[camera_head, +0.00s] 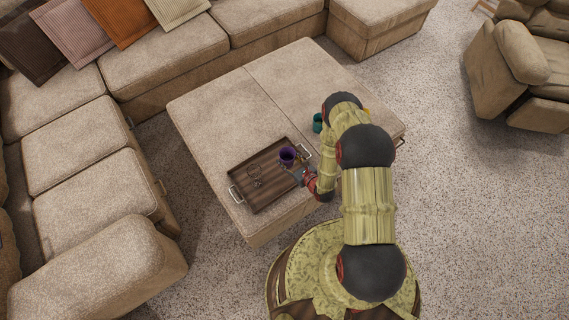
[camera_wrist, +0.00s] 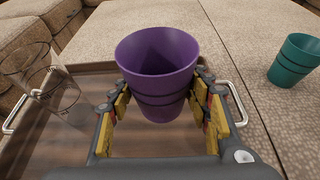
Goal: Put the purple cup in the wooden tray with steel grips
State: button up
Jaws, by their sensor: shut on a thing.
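The purple cup (camera_wrist: 158,85) is upright between the yellow-padded fingers of my gripper (camera_wrist: 160,108), which is shut on it. In the head view the purple cup (camera_head: 287,156) shows over the right part of the wooden tray (camera_head: 262,205), at the tip of my gripper (camera_head: 299,172). The tray has steel grips at its two ends; the left one (camera_head: 236,194) is clear in the head view. In the wrist view the tray (camera_wrist: 165,142) lies below the cup. I cannot tell whether the cup's base touches the tray floor.
A teal cup (camera_wrist: 295,60) stands on the beige ottoman (camera_head: 215,105), outside the tray to the right. My arm hides part of the ottoman's right side. A sofa (camera_head: 70,130) borders the left and back.

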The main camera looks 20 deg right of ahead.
aim_at(284, 157)
jog(key=shift+w+a+f+b, duration=0.25)
jog(key=shift+w+f+b, duration=0.1)
jog(key=shift+w+f, duration=0.7)
jog(key=shift+f+b, duration=0.75)
jog(key=shift+f, duration=0.95)
jog(key=shift+f, duration=0.1)
jog(key=o, duration=1.2)
